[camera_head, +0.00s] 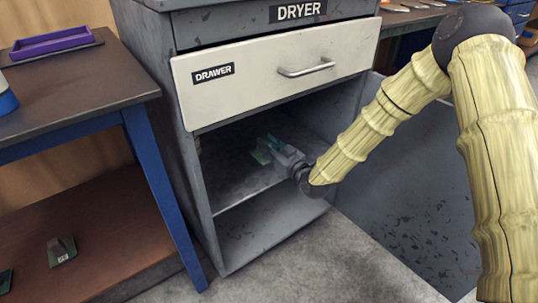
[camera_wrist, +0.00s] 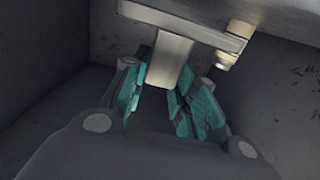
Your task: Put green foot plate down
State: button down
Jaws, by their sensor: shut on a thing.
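My gripper (camera_head: 270,148) reaches in from the right and is shut on the plate's upright part. In the wrist view the teal finger pads of my gripper (camera_wrist: 170,90) close around a pale metal upright (camera_wrist: 171,60) that joins a flat piece (camera_wrist: 185,22). The fingers hide part of the plate in the head view.
The dryer cabinet has a cream drawer (camera_head: 275,85) above the compartment, with side walls close around my arm. A table (camera_head: 70,95) with a purple tray (camera_head: 50,41) stands left. A small metal piece with a green base (camera_head: 61,251) lies on its lower shelf.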

jog(key=shift+f+b, duration=0.8)
jog(key=shift+f, duration=0.9)
jog(key=shift+f, duration=0.15)
jog(key=c, duration=1.1)
grip_release()
jog(key=shift+s+d, duration=0.1)
jog(key=shift+s, duration=0.1)
jog(key=p+v, duration=0.3)
jog(key=v, duration=0.8)
jog(key=shift+s+d+p, duration=0.15)
jog(key=shift+s+p, duration=0.15)
jog(key=shift+p, duration=0.1)
